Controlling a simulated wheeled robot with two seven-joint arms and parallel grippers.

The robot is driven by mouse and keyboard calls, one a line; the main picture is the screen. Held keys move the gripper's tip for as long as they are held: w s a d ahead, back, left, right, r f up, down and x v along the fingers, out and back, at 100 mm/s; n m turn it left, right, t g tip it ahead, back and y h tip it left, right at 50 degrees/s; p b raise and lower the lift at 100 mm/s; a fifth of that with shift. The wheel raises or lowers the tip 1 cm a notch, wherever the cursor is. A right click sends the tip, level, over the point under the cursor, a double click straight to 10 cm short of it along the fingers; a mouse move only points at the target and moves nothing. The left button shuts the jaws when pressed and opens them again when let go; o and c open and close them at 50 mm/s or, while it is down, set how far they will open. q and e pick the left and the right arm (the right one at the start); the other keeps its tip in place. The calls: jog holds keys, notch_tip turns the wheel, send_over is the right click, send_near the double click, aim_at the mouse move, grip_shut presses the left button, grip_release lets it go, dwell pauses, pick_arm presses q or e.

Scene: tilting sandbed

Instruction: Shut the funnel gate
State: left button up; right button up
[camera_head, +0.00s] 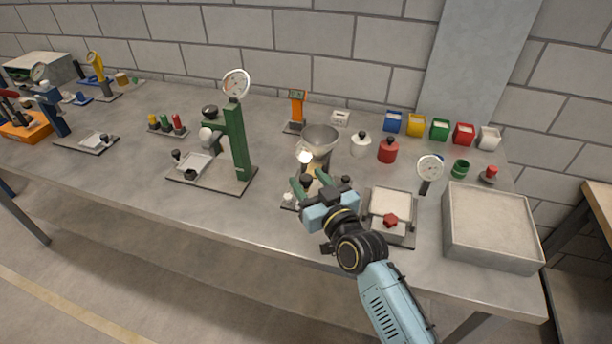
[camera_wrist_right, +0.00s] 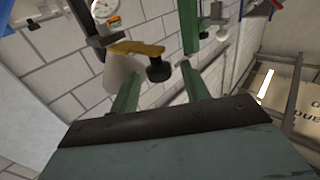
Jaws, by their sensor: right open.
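The funnel (camera_head: 320,137) is a grey metal bowl on a stand near the middle of the table. In the right wrist view a pale cone (camera_wrist_right: 122,75) shows, with a yellow lever (camera_wrist_right: 135,48) beside it that carries a black knob (camera_wrist_right: 159,71); this looks like the gate handle. My right gripper (camera_head: 309,178) is just in front of and below the funnel and hides much of the stand. Its green fingers are apart, and in the right wrist view the knob appears between the fingertips (camera_wrist_right: 162,73); contact cannot be told. My left gripper is not in view.
A tray with a red knob (camera_head: 391,220) sits right of my gripper, and a large sand box (camera_head: 492,228) stands farther right. A green gauge stand (camera_head: 236,145) is to the left. White (camera_head: 361,144) and red (camera_head: 388,150) jars stand right of the funnel.

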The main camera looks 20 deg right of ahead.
jog(key=shift+w+a, duration=0.15)
jog(key=shift+w, duration=0.75)
jog(key=shift+c, duration=0.2)
grip_shut()
